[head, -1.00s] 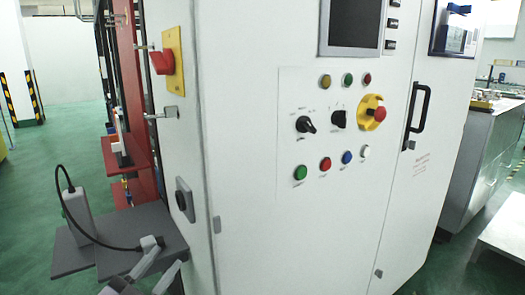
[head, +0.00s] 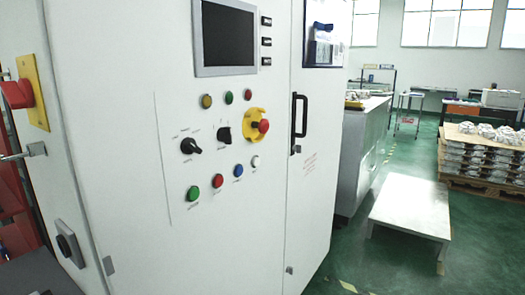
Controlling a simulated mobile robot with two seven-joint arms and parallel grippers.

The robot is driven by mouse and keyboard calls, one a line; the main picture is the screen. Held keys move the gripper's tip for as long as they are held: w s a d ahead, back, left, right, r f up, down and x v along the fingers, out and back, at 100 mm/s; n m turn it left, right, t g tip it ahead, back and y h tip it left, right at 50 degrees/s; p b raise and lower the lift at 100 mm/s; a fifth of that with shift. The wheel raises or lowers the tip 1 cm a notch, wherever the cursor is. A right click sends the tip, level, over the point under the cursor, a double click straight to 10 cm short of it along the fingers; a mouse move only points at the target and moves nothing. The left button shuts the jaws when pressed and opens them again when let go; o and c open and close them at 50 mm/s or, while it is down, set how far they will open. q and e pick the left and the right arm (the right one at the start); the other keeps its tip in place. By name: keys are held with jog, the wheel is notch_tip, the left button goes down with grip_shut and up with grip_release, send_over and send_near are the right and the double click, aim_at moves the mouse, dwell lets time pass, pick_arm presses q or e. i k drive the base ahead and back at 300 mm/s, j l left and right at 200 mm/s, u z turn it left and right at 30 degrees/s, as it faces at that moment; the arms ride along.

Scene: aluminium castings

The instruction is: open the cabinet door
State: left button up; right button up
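The white cabinet (head: 140,110) fills the left and middle of the head view. Its narrow right-hand door (head: 315,190) looks shut, with a thin seam along its left edge. A black vertical bar handle (head: 298,123) sits near that seam. The wide panel left of the seam carries a dark screen (head: 228,38), several coloured buttons, two black rotary switches and a red emergency stop (head: 263,125) on a yellow ring. Neither of my grippers is in view.
A low white platform (head: 410,206) stands on the green floor right of the cabinet. A grey cabinet (head: 357,150) stands behind it. A pallet (head: 485,188) stacked with castings is at the far right. Green floor (head: 400,262) is clear in front of the platform.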

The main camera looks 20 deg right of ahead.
aim_at(317, 92)
jog(key=i+l, duration=0.15)
jog(key=l, duration=0.3)
jog(key=i+l, duration=0.15)
jog(key=l, duration=0.25)
jog(key=i+l, duration=0.1)
jog(key=l, duration=0.35)
jog(key=i+l, duration=0.15)
jog(key=l, duration=0.25)
jog(key=i+l, duration=0.15)
jog(key=l, duration=0.3)
jog(key=i+l, duration=0.15)
jog(key=l, duration=0.3)
jog(key=i+l, duration=0.15)
jog(key=l, duration=0.25)
jog(key=i+l, duration=0.15)
jog(key=l, duration=0.3)
jog(key=u, duration=0.05)
